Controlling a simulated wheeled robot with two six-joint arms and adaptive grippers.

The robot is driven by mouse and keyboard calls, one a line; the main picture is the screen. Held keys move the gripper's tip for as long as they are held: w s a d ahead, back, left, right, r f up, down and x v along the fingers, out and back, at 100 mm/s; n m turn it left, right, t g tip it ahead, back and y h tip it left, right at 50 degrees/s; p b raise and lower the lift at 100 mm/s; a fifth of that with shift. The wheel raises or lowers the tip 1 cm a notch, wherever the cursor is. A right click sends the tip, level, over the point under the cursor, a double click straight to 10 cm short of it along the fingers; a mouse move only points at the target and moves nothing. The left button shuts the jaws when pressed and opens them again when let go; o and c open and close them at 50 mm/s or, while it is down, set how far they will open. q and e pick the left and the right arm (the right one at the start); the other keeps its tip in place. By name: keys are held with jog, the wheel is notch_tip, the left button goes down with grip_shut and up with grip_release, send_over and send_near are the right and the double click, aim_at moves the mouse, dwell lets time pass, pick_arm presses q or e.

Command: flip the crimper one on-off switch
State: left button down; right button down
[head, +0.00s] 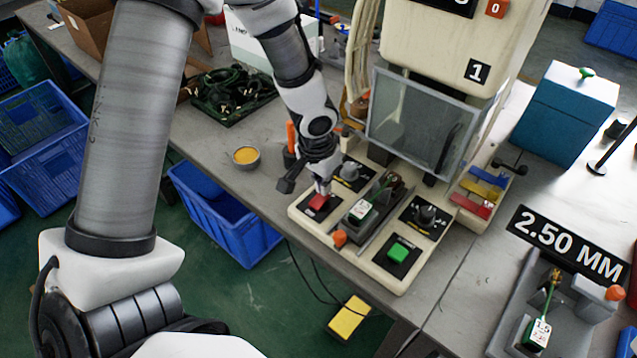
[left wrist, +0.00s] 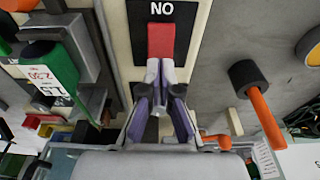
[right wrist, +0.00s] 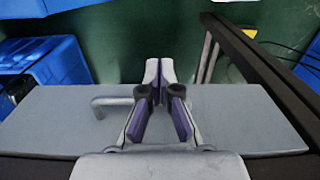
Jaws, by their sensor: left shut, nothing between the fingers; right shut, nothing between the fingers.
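The crimper one (head: 430,50) is a cream machine with a "1" label. Its on-off switch is a red rocker (head: 317,202) on a black plate at the left front of its base. In the left wrist view the red rocker (left wrist: 161,42) lies under white letters that read "NO" in the picture. My left gripper (head: 322,186) is shut and empty, pointing down at the rocker. In the left wrist view its fingertips (left wrist: 159,64) are at the rocker's edge; I cannot tell whether they touch. My right gripper (right wrist: 159,68) is shut and empty, seen only in the right wrist view.
The base also carries a green button (head: 398,251), black knobs (head: 427,214) and a holder with a tagged green part (head: 361,210). A clear guard (head: 415,125) stands behind. In the right wrist view a grey surface (right wrist: 60,120) lies below.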

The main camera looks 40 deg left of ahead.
pick_arm(q)
jog(key=shift+f+b, duration=0.8)
jog(key=shift+r, duration=0.1)
notch_tip(320, 180, up, 7)
jog(key=p, duration=0.6)
dwell(0.5)
